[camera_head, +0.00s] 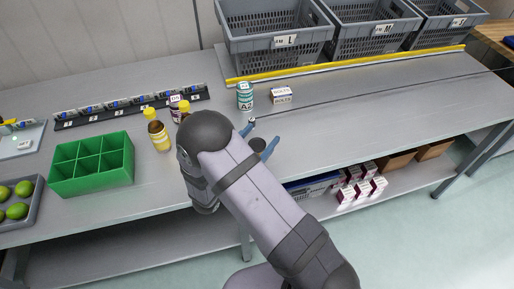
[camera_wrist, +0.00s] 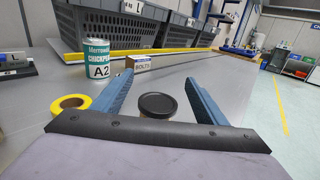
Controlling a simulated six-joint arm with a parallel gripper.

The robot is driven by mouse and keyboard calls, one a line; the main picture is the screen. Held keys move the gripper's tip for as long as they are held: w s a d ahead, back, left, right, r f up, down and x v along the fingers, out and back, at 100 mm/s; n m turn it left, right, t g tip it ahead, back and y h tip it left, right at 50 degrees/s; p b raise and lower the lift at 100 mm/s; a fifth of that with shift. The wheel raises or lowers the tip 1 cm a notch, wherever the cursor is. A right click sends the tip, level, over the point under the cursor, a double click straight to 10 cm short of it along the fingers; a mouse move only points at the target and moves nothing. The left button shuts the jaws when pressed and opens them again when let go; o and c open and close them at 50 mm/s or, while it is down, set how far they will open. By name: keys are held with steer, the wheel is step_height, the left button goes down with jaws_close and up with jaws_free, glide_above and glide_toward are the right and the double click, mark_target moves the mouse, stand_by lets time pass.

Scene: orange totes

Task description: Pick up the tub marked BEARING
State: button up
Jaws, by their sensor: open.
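A tub with a round black lid (camera_wrist: 158,105) stands between the fingers of my gripper (camera_wrist: 159,84) in the wrist view. Its lid also shows as a dark disc (camera_head: 257,145) in the head view, beside my blue fingers. My gripper is open, with a finger on each side of the tub and a gap to each. The tub's side is mostly hidden by my gripper body, and no label on it can be read, so I cannot tell whether it says BEARING.
Beyond my gripper stand a teal can marked A2 (camera_head: 245,96) and a BOLTS box (camera_head: 281,95). The bench's right part is clear.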

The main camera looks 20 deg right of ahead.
steer(key=shift+f, duration=0.65)
steer(key=shift+w+d+f, duration=0.15)
steer(key=shift+d, duration=0.1)
steer(key=shift+p+x, duration=0.5)
steer(key=shift+x, duration=0.75)
steer(key=shift+a, duration=0.1)
steer(key=c, duration=1.2)
